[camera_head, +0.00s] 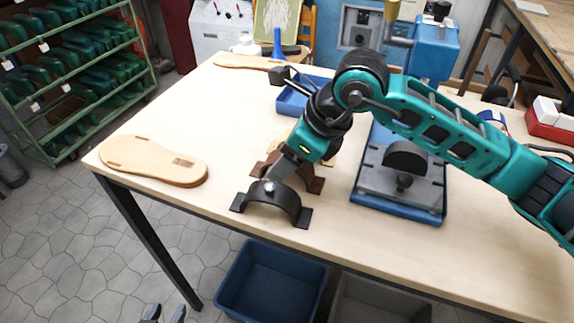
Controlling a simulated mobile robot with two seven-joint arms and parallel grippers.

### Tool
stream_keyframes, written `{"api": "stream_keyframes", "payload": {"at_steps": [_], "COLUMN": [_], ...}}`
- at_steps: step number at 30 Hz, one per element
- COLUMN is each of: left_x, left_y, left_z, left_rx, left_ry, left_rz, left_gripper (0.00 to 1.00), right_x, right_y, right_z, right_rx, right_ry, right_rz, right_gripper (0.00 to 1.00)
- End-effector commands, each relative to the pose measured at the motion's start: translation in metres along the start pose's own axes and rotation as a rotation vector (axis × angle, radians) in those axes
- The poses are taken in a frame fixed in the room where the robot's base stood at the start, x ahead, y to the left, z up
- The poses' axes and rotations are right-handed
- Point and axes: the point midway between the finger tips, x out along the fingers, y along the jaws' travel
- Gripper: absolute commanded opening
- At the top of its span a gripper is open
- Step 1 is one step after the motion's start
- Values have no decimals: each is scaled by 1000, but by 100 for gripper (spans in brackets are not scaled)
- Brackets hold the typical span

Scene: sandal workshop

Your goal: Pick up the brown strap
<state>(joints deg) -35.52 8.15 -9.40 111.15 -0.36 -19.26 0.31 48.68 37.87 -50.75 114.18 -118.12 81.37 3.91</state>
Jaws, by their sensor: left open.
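The brown strap (315,184) is an arched piece with flat ends, standing on the table behind a black strap (291,203). My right arm and gripper hide much of its arch. My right gripper (268,181) points down over the straps, its fingers by the top of the black strap and in front of the brown one. Whether its jaws are open or touch a strap is unclear. A tan strap, mostly hidden, shows behind the brown one. My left gripper (164,314) shows only its fingertips at the bottom edge, apart and empty, below the table.
Sandal soles (150,160) lie at the table's left end, another sole (243,62) at the back. A blue-edged press (400,195) stands right of the straps. A blue tray (291,103) is behind. A blue bin (268,285) is under the table. A green shoe rack (75,75) stands left.

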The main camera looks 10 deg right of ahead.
Motion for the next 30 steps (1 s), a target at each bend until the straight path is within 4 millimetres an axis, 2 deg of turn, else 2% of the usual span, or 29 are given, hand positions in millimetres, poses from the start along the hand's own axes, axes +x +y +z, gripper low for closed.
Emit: {"api": "stream_keyframes", "payload": {"at_steps": [1,11,23,26,30], "left_x": [0,0,-2,-2,-3], "left_y": [0,0,0,0,0], "left_z": [-1,-1,2,2,2], "left_rx": [1,1,0,0,0], "left_ry": [2,2,-5,-6,-7], "left_rz": [0,0,0,0,0], "left_gripper": [43,43,43,43,43], "right_x": [0,0,-8,-18,-41], "right_y": [0,0,0,0,-1], "right_z": [0,0,5,11,25], "right_rx": [0,0,-1,-3,-3], "right_ry": [0,0,-2,-3,-6], "right_rz": [0,0,-1,-2,-3], "right_gripper": [49,17,17,17,17]}}
